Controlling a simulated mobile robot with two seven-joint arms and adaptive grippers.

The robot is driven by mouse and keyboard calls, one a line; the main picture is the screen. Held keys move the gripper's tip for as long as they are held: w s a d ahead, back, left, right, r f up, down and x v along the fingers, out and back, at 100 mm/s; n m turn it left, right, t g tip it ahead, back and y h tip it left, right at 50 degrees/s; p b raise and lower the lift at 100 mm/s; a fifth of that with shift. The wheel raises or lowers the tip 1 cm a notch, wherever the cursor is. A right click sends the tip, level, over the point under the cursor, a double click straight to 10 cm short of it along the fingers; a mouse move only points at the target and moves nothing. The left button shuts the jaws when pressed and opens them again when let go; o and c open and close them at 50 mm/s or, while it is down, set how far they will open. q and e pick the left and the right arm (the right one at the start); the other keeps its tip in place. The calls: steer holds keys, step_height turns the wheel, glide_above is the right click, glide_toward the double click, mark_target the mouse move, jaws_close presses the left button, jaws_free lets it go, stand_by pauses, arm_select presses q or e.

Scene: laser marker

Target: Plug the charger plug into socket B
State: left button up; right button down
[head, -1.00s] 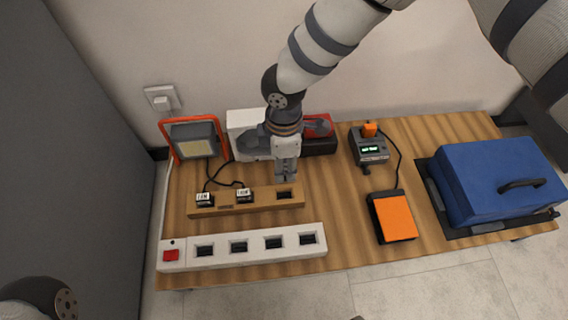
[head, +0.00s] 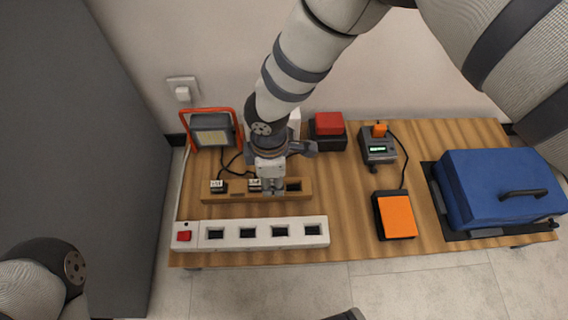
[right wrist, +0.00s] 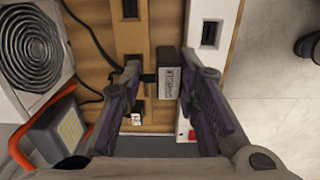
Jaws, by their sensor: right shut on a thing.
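My right gripper (head: 273,190) is over the wooden holder (head: 232,196) and shut on a black plug with a white label (head: 254,184). In the right wrist view the plug (right wrist: 171,82) sits between the two fingers, its dark cord leading left. I cannot tell whether it is clear of the holder. A second labelled plug (head: 217,187) stands at the holder's left end. The white power strip (head: 265,245) lies in front, with several dark sockets in a row and a red switch (head: 183,237) at its left end. No socket letters are readable. My left gripper is out of view.
An orange-framed work lamp (head: 211,130) stands behind the holder. A red-topped box (head: 329,124), a small display unit (head: 378,147), an orange pad (head: 396,215) and a blue case (head: 500,185) are to the right. Bare table lies between strip and pad.

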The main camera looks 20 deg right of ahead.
steer(key=shift+s+a, duration=0.3)
steer(key=shift+a, duration=0.25)
steer(key=s+a+p, duration=0.1)
steer(key=s+a, duration=0.3)
steer(key=a, duration=0.3)
steer(key=shift+s+a+p, duration=0.25)
steer(key=shift+p, duration=0.15)
steer(key=shift+s+f+b, duration=0.15)
steer(key=shift+f+b, duration=0.95)
steer(key=shift+f, duration=2.05)
